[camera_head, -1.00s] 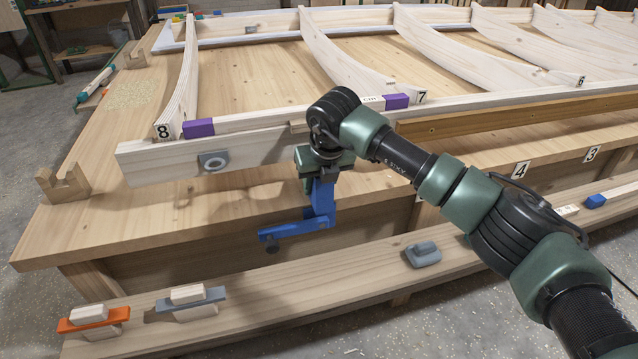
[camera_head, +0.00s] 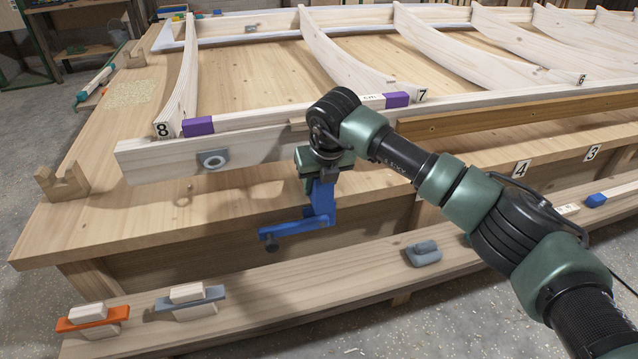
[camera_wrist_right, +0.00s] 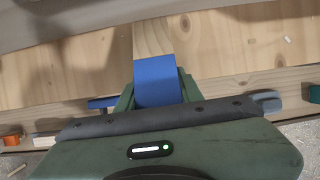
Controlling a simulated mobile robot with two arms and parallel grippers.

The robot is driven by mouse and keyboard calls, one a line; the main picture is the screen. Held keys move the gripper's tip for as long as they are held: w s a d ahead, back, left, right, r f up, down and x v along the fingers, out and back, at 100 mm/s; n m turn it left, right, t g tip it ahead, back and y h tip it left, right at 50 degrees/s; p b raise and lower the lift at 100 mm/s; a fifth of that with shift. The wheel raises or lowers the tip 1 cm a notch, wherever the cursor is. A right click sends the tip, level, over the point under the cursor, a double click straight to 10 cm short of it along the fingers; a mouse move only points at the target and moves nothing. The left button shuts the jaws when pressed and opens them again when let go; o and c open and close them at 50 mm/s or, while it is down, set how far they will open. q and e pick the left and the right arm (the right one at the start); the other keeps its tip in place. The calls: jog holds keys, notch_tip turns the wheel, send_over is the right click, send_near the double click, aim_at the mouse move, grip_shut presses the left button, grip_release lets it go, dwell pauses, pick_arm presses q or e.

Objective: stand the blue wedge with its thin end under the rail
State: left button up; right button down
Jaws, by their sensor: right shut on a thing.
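My right gripper (camera_head: 318,172) is in front of the pale front rail (camera_head: 142,162), near the table's front edge. It is shut on an angular blue piece (camera_head: 321,200), which hangs below it. A blue arm of this piece (camera_head: 295,227) reaches left and ends in a dark knob. In the right wrist view the blue piece (camera_wrist_right: 158,80) shows between the green fingers (camera_wrist_right: 157,95). I cannot make out a thin end on it. A separate small blue block (camera_head: 596,201) lies on the low plank at the right. The left gripper is not in view.
Purple blocks (camera_head: 197,127) sit on the rail, and a grey bracket with a ring (camera_head: 214,160) is on its face. A grey block (camera_head: 422,254), an orange-based piece (camera_head: 88,318) and a grey-based piece (camera_head: 190,297) lie on the low plank (camera_head: 300,285). The left tabletop is mostly bare.

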dwell(0.3)
jog(key=c, duration=0.8)
grip_release()
jog(key=shift+c, duration=0.2)
